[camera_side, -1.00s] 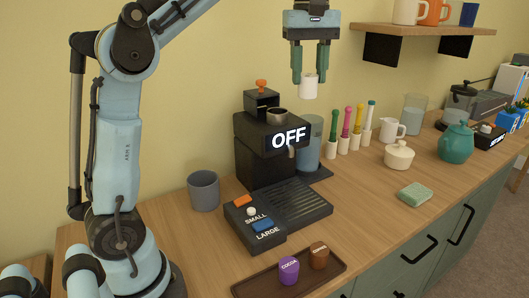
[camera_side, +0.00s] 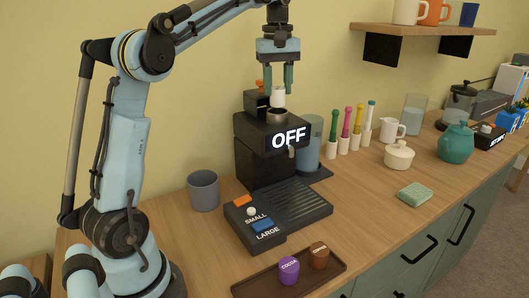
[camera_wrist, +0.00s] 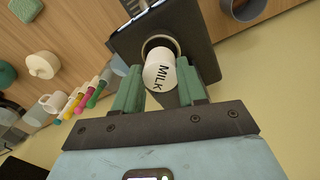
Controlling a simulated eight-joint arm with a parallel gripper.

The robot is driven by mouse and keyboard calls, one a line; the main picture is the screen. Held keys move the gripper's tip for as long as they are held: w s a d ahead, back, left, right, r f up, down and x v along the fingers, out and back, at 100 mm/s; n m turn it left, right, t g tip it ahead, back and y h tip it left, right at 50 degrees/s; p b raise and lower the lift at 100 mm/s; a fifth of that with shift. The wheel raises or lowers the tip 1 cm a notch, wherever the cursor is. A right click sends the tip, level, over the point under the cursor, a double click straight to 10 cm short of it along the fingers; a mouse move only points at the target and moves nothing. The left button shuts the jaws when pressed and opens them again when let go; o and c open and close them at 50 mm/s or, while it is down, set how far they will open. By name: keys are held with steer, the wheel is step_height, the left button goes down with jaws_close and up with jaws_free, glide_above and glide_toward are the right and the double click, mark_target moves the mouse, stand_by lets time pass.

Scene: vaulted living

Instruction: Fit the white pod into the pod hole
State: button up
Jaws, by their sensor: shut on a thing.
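The white pod (camera_side: 278,97) is held upright between the fingers of my gripper (camera_side: 277,88), just above the pod hole. In the wrist view the pod (camera_wrist: 160,72) shows the word MILK, and my gripper's green fingers (camera_wrist: 160,94) are on either side of it. The pod hole (camera_side: 277,114) is a round metal-rimmed opening on top of the black coffee machine (camera_side: 262,150). In the wrist view the pod covers part of the hole (camera_wrist: 158,40). The machine's display reads OFF.
An orange-knobbed lid part (camera_side: 258,88) stands behind the hole. A grey cup (camera_side: 203,190) is left of the machine. A tray (camera_side: 325,278) with a purple cocoa pod (camera_side: 289,270) and a brown pod (camera_side: 319,255) lies in front. Several colored-handled utensils (camera_side: 346,130) stand to the right.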

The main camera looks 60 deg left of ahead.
mark_target(278, 88)
steer(key=shift+f, duration=1.95)
steer(key=shift+f, duration=0.1)
steer(key=o, duration=1)
